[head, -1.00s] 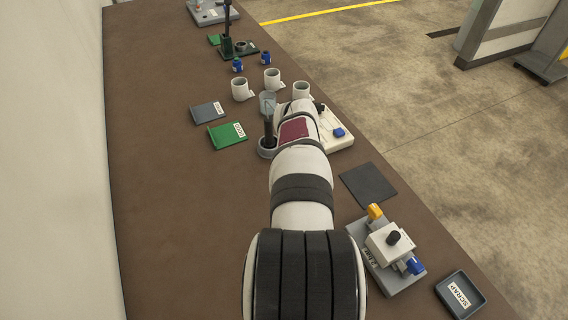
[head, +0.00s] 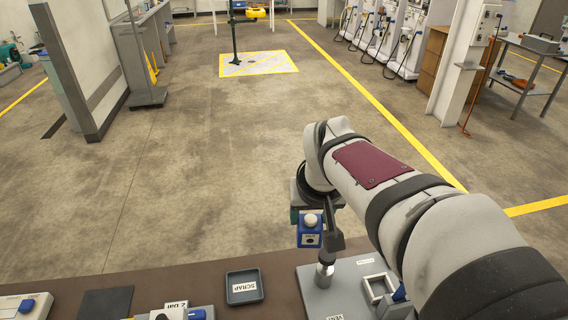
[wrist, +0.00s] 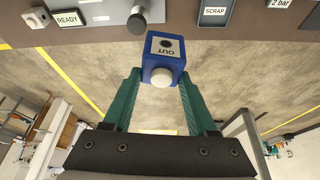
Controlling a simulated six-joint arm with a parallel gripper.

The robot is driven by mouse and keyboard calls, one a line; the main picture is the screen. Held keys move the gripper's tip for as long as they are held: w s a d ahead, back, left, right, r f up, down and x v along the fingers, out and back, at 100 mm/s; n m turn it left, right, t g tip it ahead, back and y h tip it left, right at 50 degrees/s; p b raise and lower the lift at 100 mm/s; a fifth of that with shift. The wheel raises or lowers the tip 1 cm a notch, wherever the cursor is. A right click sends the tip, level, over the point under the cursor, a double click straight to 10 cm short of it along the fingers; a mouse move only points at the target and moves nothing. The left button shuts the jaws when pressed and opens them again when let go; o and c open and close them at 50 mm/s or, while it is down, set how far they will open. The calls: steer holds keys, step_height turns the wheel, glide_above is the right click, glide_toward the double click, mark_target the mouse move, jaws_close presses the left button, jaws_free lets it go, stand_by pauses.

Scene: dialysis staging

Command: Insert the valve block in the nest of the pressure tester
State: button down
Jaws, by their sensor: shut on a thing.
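In the head view the block (head: 310,231) hangs in the air just left of a grey post and beyond the grey fixture plate (head: 322,300). A square, open frame (head: 378,287), which looks like the nest, stands on that plate, right of the post. My arm hides part of the plate's right side.
The grey post (head: 325,268) stands upright on the plate near the block. A dark SCRAP tray (head: 244,287) lies left of the plate. Another fixture with a 2 bar label (head: 176,305) is further left, beside a dark mat (head: 105,302). Open floor lies beyond the bench edge.

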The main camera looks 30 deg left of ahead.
steer(key=d+r+m+t+h, duration=0.1)
steer(key=d+m+h, duration=0.4)
steer(key=d, duration=2.5)
steer(key=w+a+r+n+g+y, duration=0.1)
steer(key=w+a+n+g+y, duration=0.15)
steer(key=w+a+n, duration=0.4)
steer(key=w+a+n+g+y, duration=0.2)
steer(key=w+a+n+y, duration=0.2)
steer(key=a+n, duration=0.5)
step_height(320, 180, down, 16)
steer(key=n+g+h, duration=0.1)
steer(key=n+g, duration=0.2)
steer(key=n, duration=0.7)
steer(key=shift+d, duration=0.2)
steer(key=shift+g, duration=0.25)
